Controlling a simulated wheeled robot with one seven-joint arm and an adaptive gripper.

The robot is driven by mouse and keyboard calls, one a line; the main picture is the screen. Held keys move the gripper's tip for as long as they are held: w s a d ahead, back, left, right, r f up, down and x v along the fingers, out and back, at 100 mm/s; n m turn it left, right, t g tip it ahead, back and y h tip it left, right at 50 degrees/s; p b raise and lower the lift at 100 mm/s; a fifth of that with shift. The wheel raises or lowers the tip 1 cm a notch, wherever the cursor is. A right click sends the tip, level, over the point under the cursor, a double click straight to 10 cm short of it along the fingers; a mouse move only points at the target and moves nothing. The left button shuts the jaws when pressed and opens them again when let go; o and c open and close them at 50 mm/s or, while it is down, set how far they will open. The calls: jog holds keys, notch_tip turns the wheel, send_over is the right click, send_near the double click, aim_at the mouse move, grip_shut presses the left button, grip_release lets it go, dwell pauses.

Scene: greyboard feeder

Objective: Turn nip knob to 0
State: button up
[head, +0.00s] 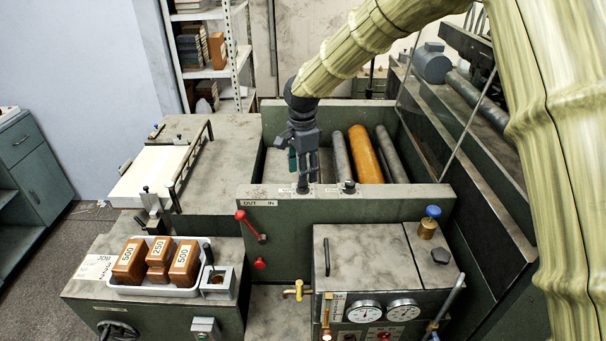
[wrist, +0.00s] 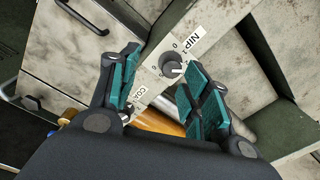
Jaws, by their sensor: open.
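The nip knob (wrist: 172,64) is a small dark round knob on a light label plate marked NIP, with small digits around it, in the wrist view. A pale mark shows on its right side; I cannot tell which digit it points to. My gripper (wrist: 162,62) is open, its teal-padded fingers on either side of the knob. I cannot tell whether either finger touches it. In the head view my gripper (head: 303,183) points down at the top edge of the green front wall (head: 400,203), and its fingers largely hide the knob there.
Another dark knob (head: 348,187) stands to the right on the same wall top. An orange roller (head: 365,155) and grey rollers lie behind the wall. A red lever (head: 251,226) is on its front.

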jog(key=shift+s+f, duration=0.15)
jog(key=shift+f, duration=0.25)
jog(key=w+f, duration=0.2)
jog(key=w+f+p, duration=0.1)
jog(key=w+f, duration=0.1)
jog(key=f, duration=0.1)
jog(key=shift+w+f, duration=0.15)
jog(key=shift+w, duration=0.1)
jog(key=shift+s+r, duration=0.2)
jog(key=shift+s, duration=0.05)
jog(key=shift+s+r, duration=0.4)
jog(key=shift+s, duration=0.2)
jog(key=shift+s+r, duration=0.35)
jog(key=shift+s, duration=0.2)
jog(key=c, duration=0.5)
jog(key=shift+w+f, duration=0.15)
jog(key=c, duration=0.3)
jog(key=shift+w+f, duration=0.35)
jog(key=shift+f, duration=0.1)
jog(key=shift+c, duration=1.1)
